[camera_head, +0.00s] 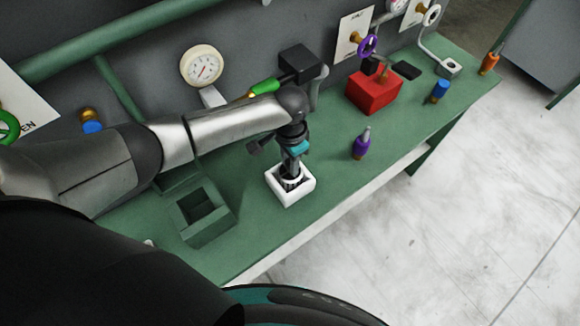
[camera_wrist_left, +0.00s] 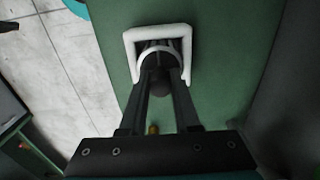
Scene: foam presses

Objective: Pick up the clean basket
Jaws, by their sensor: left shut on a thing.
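The clean basket appears to be the small white square basket (camera_head: 302,194) on the green bench, near the bench's front edge. It also shows in the left wrist view (camera_wrist_left: 158,33), with a thin white curved handle across its opening. My left gripper (camera_head: 291,177) points down into the basket, shut on it at the handle between the fingertips. In the left wrist view, the fingers (camera_wrist_left: 160,72) and a dark round part hide much of the inside. I cannot tell whether the basket's base touches the bench. My right gripper is not in view.
A green square open box (camera_head: 222,229) stands left of the basket on the bench (camera_head: 330,195). A purple bottle (camera_head: 361,146), a red box (camera_head: 374,93) and a blue bottle (camera_head: 440,91) stand to the right. A gauge (camera_head: 201,66) is behind my arm.

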